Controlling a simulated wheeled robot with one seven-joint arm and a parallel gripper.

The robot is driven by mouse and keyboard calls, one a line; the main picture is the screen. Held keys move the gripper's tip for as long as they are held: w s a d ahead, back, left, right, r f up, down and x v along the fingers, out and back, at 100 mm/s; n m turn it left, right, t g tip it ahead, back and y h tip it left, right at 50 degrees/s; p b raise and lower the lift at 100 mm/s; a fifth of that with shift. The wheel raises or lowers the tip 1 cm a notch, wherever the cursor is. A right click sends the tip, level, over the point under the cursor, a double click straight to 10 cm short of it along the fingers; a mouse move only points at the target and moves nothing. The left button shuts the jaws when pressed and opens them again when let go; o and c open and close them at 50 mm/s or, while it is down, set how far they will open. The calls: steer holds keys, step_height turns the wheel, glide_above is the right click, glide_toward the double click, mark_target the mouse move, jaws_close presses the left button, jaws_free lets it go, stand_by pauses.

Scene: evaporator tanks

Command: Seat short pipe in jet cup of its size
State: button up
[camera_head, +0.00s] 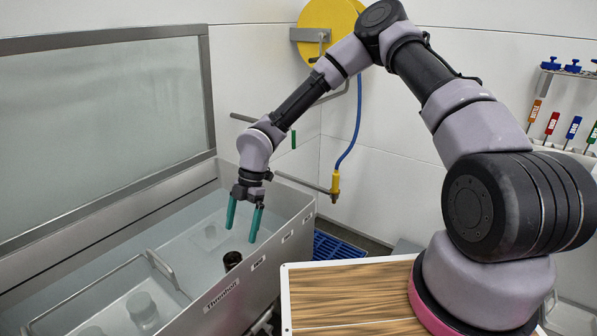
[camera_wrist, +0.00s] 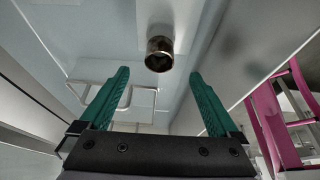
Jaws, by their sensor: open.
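A short dark metallic pipe (camera_head: 232,260) stands in the tank near its front wall. In the wrist view the pipe (camera_wrist: 159,56) shows its open round end, ahead of the fingertips and roughly centred between them. My gripper (camera_head: 245,219) has teal fingers spread open and empty, pointing down above the pipe, apart from it. The gripper also shows in the wrist view (camera_wrist: 160,75). Pale translucent cup-like forms (camera_head: 142,308) sit in the left part of the tank; one is cut by the bottom edge (camera_head: 92,331). Their sizes are hard to compare. The pipe's lower end is unclear.
The metal tank (camera_head: 255,275) has high labelled walls and a raised lid (camera_head: 105,140) behind. A wire-handled tray (camera_head: 160,265) sits inside. A wood-patterned board (camera_head: 350,290) lies to the right. A hose (camera_head: 352,140) hangs from a yellow reel (camera_head: 328,25) on the back wall.

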steer(key=w+d+r+m+t+h, duration=0.25)
steer(key=d+r+m, duration=0.55)
steer(key=d+r, duration=0.4)
steer(key=w+d+r+m+t+h, duration=0.1)
steer(key=w+d+r+m+t, duration=0.15)
steer(key=d+r+m, duration=0.75)
steer(key=s+d+r+m+t+y, duration=0.1)
steer(key=s+d+r+m+t, duration=0.1)
steer(key=s+d+r+m, duration=0.2)
steer(key=s+d+r+m+t, duration=0.1)
steer(key=s+d+r+m, duration=0.3)
steer(key=r, duration=0.6)
steer(key=s+d+r+m+t+y, duration=0.1)
steer(key=s+d+r+m+t, duration=0.1)
steer(key=s+d+r+m, duration=0.3)
step_height(320, 180, up, 2)
steer(key=shift+s+r+m+t+y, duration=0.15)
steer(key=shift+s+m+t+y, duration=0.2)
steer(key=shift+s+m, duration=0.25)
steer(key=shift+w, duration=0.1)
